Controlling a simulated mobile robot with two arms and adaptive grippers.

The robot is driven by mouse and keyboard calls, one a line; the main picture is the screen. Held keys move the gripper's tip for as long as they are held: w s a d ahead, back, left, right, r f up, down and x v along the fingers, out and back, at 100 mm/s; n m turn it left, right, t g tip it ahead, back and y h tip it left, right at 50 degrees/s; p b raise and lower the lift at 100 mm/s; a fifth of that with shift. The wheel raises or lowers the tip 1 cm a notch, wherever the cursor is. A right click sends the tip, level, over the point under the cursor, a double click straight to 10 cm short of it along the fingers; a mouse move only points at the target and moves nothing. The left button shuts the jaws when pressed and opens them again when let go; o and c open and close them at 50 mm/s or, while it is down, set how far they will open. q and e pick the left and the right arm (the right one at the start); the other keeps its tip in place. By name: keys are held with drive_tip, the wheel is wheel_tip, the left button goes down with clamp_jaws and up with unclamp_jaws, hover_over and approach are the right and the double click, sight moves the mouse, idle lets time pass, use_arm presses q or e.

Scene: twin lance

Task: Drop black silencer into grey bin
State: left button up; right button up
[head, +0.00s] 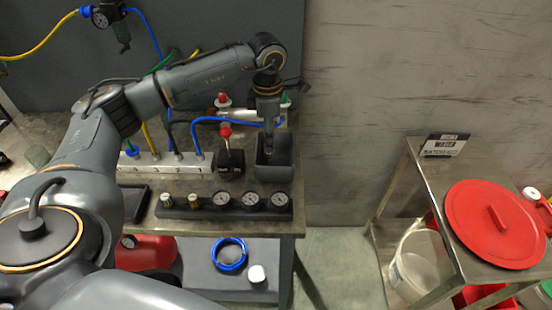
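The grey bin (274,174) is a small dark open-topped box at the right end of the workbench. My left gripper (270,124) points down at the bin's back part, with its fingertips at or just above the opening. The fingers are small and dark here, so I cannot tell whether they are open or shut. I cannot make out the black silencer; the gripper and the bin's dark inside could hide it. My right gripper is not in view.
A dark rack (180,213) with gauges and small fittings lies in front of the bin. A valve with a red knob (226,132) stands left of it. A side table with a red lid (495,224) stands right.

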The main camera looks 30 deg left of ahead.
use_arm(q)
drive_tip(key=shift+r, duration=0.5)
wheel_tip(320, 180, up, 11)
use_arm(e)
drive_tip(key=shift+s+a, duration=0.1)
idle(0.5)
